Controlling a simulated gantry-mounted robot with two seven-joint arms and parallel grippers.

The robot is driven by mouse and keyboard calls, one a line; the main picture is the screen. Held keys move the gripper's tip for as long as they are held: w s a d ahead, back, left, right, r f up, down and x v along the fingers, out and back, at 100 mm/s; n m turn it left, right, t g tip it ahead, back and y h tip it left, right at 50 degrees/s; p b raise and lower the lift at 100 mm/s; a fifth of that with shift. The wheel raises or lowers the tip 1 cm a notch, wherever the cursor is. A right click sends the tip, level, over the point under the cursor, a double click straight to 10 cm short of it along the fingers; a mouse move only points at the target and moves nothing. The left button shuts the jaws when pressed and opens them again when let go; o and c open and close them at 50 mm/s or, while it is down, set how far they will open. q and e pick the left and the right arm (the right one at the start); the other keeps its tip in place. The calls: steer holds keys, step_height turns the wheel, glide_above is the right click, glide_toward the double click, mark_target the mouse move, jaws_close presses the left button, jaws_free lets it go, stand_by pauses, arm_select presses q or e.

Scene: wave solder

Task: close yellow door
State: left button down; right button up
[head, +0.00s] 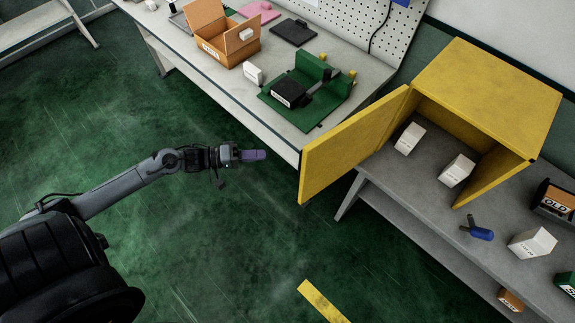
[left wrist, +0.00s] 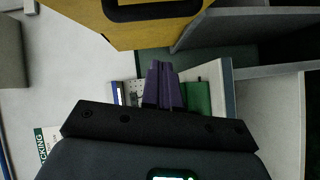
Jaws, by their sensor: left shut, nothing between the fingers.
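The yellow door (head: 350,143) stands open, swung out to the left of the yellow cabinet (head: 487,92) on the bench at the right. Two white boxes show inside the cabinet. My left gripper (head: 262,155) is shut and empty, in the air over the green floor, a little left of the door's outer edge and apart from it. In the left wrist view the purple fingers (left wrist: 163,85) are together, and a yellow panel with a black handle-like loop (left wrist: 152,10) is beyond them, at the top. My right gripper is not in view.
The workbench (head: 225,84) holds an orange carton (head: 225,35), a green fixture (head: 308,85) and a white box. The shelf bench (head: 405,200) under the cabinet holds a blue tool (head: 478,232) and several boxes. Open floor lies below the door.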

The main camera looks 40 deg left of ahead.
arm_select(q)
steer(key=w+d+n+h+b, duration=0.1)
steer(key=w+d+h+b, duration=0.1)
steer(key=w+d, duration=0.4)
steer(key=shift+d+r+h, duration=0.4)
steer(key=shift+d, duration=0.45)
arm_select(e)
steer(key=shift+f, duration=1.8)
